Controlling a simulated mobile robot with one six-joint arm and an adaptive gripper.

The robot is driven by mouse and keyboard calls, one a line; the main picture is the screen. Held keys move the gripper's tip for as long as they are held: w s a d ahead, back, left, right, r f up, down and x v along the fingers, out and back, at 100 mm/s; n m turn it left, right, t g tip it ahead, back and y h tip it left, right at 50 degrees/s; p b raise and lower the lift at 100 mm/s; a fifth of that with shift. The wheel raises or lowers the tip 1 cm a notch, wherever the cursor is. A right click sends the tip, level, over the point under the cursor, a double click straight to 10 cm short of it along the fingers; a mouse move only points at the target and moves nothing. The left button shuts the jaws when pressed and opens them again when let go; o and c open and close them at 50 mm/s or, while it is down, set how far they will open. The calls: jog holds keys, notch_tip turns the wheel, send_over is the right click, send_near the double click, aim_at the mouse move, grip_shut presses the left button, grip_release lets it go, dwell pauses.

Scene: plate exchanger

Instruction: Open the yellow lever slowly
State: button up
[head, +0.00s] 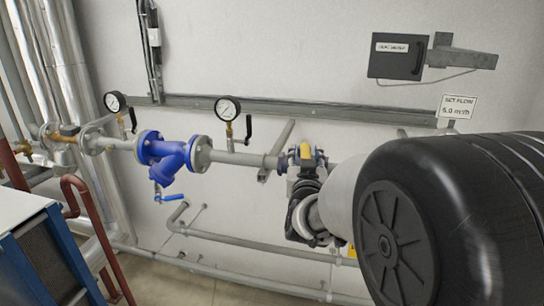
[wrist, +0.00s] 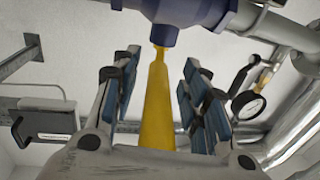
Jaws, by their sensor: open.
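The yellow lever (wrist: 158,105) runs up the middle of the wrist view to a dark blue-grey valve body (wrist: 180,12). My gripper (wrist: 160,75) is open, with its blue-padded fingers on either side of the lever. Gaps show between the lever and both fingers, so it is not gripped. In the head view a small yellow part of the lever (head: 306,152) shows on the pipe, just above my gripper (head: 303,180). My arm hides the pipe to the right of it and much of the lever.
A blue strainer (head: 172,152) and two gauges, left (head: 115,102) and right (head: 228,109), sit on the pipe to the left. A lower pipe (head: 250,245) runs beneath. A grey box (head: 398,56) and a set flow sign (head: 458,107) are on the wall.

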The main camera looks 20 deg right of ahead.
jog(key=shift+c, duration=0.2)
grip_shut()
dwell(0.4)
